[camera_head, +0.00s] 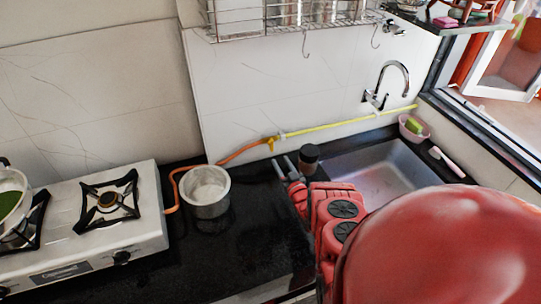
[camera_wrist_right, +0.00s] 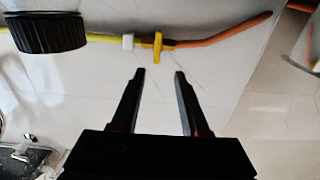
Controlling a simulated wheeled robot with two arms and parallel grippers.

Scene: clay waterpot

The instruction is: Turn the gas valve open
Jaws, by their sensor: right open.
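The gas valve (camera_head: 271,141) is a small yellow handle on the wall pipe, between a yellow pipe (camera_head: 345,124) and an orange hose (camera_head: 241,152). In the right wrist view the yellow valve (camera_wrist_right: 158,46) stands just beyond my fingertips, roughly midway between them, with a white fitting (camera_wrist_right: 128,42) beside it. My right gripper (camera_head: 281,168) is open and empty, below the valve and apart from it. Both dark fingers of the gripper (camera_wrist_right: 160,72) show in the wrist view. My left gripper is not in view.
A dark-lidded jar (camera_head: 309,157) stands close beside my right gripper; its dark lid (camera_wrist_right: 47,33) shows in the wrist view. A metal pot (camera_head: 206,190) sits on the black counter, beside the white gas stove (camera_head: 75,225). The sink (camera_head: 375,170) is at right.

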